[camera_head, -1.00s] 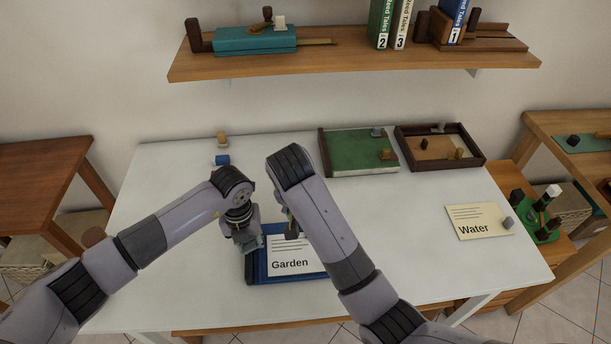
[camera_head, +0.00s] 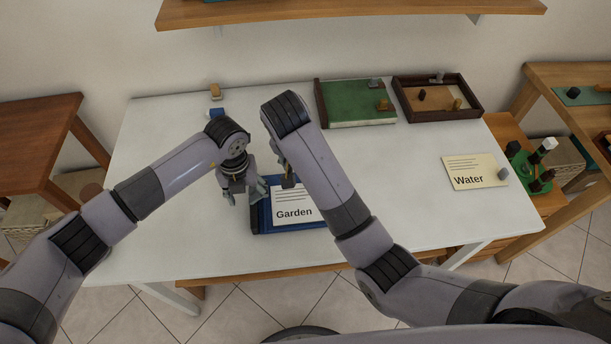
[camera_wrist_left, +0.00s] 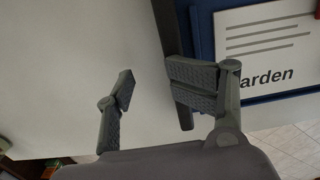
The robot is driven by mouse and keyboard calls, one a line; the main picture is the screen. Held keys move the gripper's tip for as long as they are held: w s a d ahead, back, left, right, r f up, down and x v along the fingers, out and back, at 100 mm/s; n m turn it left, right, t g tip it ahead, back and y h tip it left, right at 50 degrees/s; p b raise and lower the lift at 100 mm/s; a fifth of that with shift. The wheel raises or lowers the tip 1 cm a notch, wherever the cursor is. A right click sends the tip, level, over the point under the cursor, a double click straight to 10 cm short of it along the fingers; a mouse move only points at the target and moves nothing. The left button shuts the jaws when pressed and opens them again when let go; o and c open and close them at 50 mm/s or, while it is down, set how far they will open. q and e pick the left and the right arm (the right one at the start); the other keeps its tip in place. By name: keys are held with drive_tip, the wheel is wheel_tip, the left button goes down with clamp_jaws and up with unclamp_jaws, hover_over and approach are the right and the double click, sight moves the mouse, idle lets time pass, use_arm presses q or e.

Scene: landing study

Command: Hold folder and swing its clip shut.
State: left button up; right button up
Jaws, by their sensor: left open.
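The blue folder (camera_head: 290,230) lies on the white table with a white "Garden" sheet (camera_head: 294,205) on it. A dark bar (camera_head: 254,219) runs along its left edge; it also shows in the left wrist view (camera_wrist_left: 166,22). My left gripper (camera_head: 246,196) is open at this edge. In the left wrist view my left gripper (camera_wrist_left: 152,92) has one finger overlapping the bar and the other over bare table; I see nothing held. My right gripper (camera_head: 288,181) is over the sheet's top, mostly hidden by its arm. Whether it grips anything cannot be told.
A cream "Water" card (camera_head: 474,172) lies at right. A green board (camera_head: 350,103) and a dark-rimmed tray (camera_head: 408,107) lie at the back. A wall shelf (camera_head: 350,12) hangs above. The table's middle right is clear.

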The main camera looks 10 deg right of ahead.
use_arm(q)
wheel_tip(320, 180, up, 12)
idle(0.6)
drive_tip(key=shift+s, duration=0.1)
